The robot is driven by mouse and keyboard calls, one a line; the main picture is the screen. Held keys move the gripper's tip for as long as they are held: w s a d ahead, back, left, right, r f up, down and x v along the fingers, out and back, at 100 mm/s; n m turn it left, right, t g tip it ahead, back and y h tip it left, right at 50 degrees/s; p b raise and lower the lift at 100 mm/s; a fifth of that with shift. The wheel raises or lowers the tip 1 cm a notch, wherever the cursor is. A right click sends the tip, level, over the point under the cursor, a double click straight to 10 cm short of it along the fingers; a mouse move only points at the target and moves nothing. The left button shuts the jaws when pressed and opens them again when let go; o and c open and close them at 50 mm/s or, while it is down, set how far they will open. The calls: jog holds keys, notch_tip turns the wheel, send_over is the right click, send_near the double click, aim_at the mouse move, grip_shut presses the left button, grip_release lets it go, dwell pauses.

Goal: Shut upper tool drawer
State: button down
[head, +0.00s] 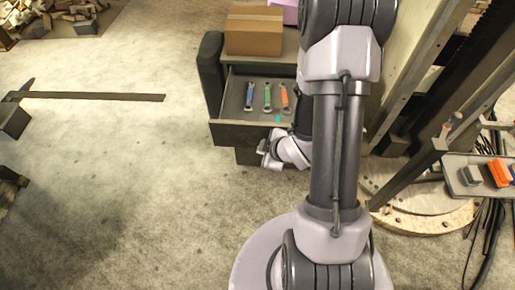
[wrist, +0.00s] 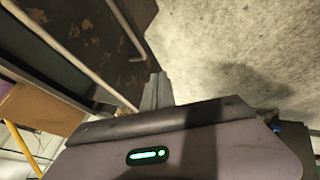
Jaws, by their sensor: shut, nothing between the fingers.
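The cabinet's upper drawer (head: 242,134) stands pulled out in the head view, its dark front facing the open floor. A blue-handled wrench (head: 249,96), a green-handled wrench (head: 267,97) and an orange-handled wrench (head: 285,98) lie inside it. My gripper (head: 266,150) is just in front of the right half of the drawer front, low down. I cannot tell if it touches the front. In the wrist view the narrow grey fingers (wrist: 157,90) are together, with nothing between them. My arm hides the drawer's right end.
A cardboard box (head: 254,30) sits on the cabinet top. A dark upright pad (head: 211,72) stands at the cabinet's left. A tray with orange and grey items (head: 480,175) and black cables are at the right. The floor at the left is largely clear.

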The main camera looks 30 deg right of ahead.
aim_at(253, 141)
jog(key=shift+w+d+f+b, duration=0.35)
jog(key=shift+w+f+b, duration=0.3)
jog(key=shift+w+b, duration=0.4)
jog(key=shift+w+d+f+b, duration=0.3)
jog(key=shift+w+f+b, duration=0.35)
jog(key=shift+w+b, duration=0.45)
jog(key=shift+w+d+f+b, duration=0.35)
jog(key=shift+w+f+b, duration=0.3)
jog(key=shift+w+b, duration=0.4)
